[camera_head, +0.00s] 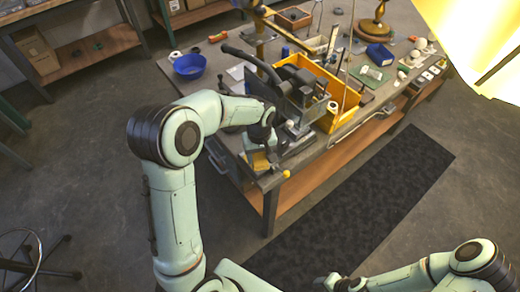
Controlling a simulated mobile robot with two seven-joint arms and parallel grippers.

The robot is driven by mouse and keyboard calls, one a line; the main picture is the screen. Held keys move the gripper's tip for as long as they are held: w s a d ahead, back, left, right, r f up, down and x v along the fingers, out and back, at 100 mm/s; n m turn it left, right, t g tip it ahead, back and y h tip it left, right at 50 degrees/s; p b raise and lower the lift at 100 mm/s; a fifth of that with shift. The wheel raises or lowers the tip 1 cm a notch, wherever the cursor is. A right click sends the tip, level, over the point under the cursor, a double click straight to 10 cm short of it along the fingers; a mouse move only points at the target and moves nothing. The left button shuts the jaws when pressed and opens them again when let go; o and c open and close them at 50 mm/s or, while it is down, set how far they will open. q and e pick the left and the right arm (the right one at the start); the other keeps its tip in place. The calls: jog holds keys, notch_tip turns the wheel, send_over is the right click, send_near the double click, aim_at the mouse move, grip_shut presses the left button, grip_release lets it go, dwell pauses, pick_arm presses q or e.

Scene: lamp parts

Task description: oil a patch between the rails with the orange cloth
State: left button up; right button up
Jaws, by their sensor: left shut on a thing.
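My left arm reaches to the near corner of the workbench, and its gripper (266,150) points down there. The gripper is shut on a small orange-yellow piece (259,161), which appears to be the orange cloth. The fingers and wrist hide part of it. A grey metal machine (302,101) with a long black handle stands just right of and behind the gripper. Its grey bed runs toward the bench corner beside the gripper; I cannot clearly make out the rails or a patch between them. My right gripper (332,283) is low at the bottom edge, away from the bench, its fingers unclear.
A yellow bin (342,97) stands behind the machine. A blue bowl (189,66) sits at the bench's left. A brass lamp base (373,28), a blue box (379,54) and small parts lie farther back. A dark mat (370,193) covers the floor in front; a lit shade (480,40) fills the upper right.

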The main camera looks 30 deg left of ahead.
pick_arm(q)
jog(key=shift+d+r, duration=0.1)
jog(key=shift+r, duration=0.8)
jog(key=shift+s+r, duration=0.1)
jog(key=shift+r, duration=0.85)
